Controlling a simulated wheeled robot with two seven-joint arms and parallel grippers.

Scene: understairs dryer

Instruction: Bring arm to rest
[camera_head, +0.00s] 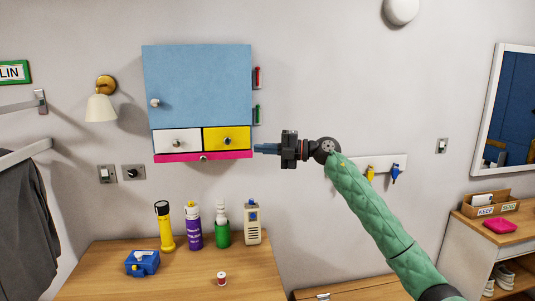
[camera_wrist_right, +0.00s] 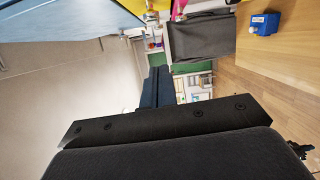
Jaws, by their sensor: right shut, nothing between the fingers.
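My right arm, in a green quilted sleeve, reaches up from the lower right in the head view. Its gripper (camera_head: 266,148) is shut and empty, pointing left. The fingertips are in front of or beside the right edge of the wall cabinet (camera_head: 198,85), by the yellow drawer (camera_head: 227,138); I cannot tell whether they touch it. In the right wrist view the dark fingers (camera_wrist_right: 157,88) show together with nothing between them. My left gripper is not in view.
A wooden dresser (camera_head: 120,285) below carries a yellow flashlight (camera_head: 165,228), purple can (camera_head: 194,228), green bottle (camera_head: 222,226), beige device (camera_head: 252,224), blue box (camera_head: 142,263) and small spool (camera_head: 222,279). A key rack (camera_head: 385,163) hangs behind my arm. A white shelf unit (camera_head: 470,245) stands right.

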